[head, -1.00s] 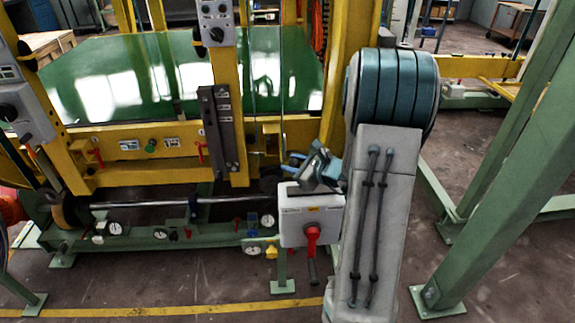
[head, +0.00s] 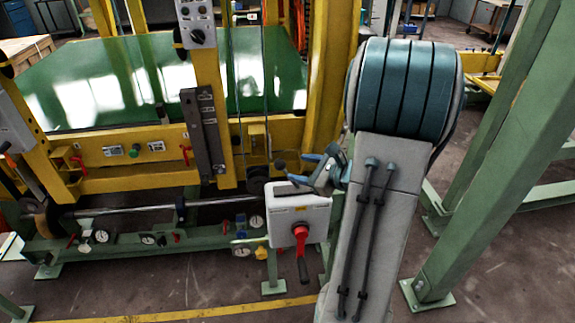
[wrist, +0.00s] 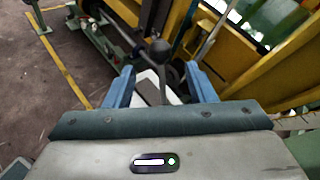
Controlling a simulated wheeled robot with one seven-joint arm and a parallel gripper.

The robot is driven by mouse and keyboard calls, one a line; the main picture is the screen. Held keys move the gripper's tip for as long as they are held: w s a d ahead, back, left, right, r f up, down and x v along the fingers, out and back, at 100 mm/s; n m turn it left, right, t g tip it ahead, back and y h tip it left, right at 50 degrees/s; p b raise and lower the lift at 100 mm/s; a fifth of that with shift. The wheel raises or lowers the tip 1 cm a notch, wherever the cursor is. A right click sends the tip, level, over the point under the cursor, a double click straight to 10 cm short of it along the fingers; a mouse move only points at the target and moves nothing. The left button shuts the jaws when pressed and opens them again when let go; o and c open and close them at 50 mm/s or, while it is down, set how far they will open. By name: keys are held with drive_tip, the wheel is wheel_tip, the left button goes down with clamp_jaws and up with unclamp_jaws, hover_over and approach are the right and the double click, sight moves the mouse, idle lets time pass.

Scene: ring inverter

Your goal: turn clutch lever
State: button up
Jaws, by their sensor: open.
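A lever with a dark ball knob (wrist: 160,47) stands up between and beyond the fingertips in the wrist view. In the head view a small dark knob (head: 279,167) shows left of the fingers, above a white box (head: 290,215). The box front carries a red rotary handle (head: 301,236) with a dark grip hanging down. No label tells me which one is the clutch lever. My gripper (head: 303,170) is just above the box's top right. Its blue fingers are apart and empty in the wrist view (wrist: 160,76). The lever's base is partly hidden.
The yellow frame (head: 140,180) with a green panel (head: 110,90) stands behind and left. A green post (head: 490,160) rises at the right. Gauges and a horizontal shaft (head: 150,207) lie left of the box. Grey floor (head: 200,280) is free in front.

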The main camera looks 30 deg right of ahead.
drive_tip(key=v, duration=0.4)
drive_tip(key=shift+s, duration=0.1)
idle(0.3)
drive_tip(key=s+a+r+n+g+y+p, duration=0.1)
drive_tip(key=s+a+r+n+g+p, duration=0.15)
drive_tip(key=a+n, duration=0.3)
drive_tip(key=s+a+r+n+g+y+p, duration=0.1)
drive_tip(key=s+a+n+g, duration=0.1)
drive_tip(key=a+n+g, duration=0.35)
drive_tip(key=s+a+r+n+g+p, duration=0.1)
drive_tip(key=s+a+r+n, duration=0.15)
drive_tip(key=a, duration=0.45)
drive_tip(key=s+r+n+g+h+p, duration=0.1)
drive_tip(key=s+r+n+h+p, duration=0.3)
drive_tip(key=n, duration=0.9)
drive_tip(key=shift+s+a+r+h, duration=0.45)
drive_tip(key=shift+s+r+h, duration=0.5)
drive_tip(key=shift+s+h, duration=0.7)
drive_tip(key=shift+n, duration=0.25)
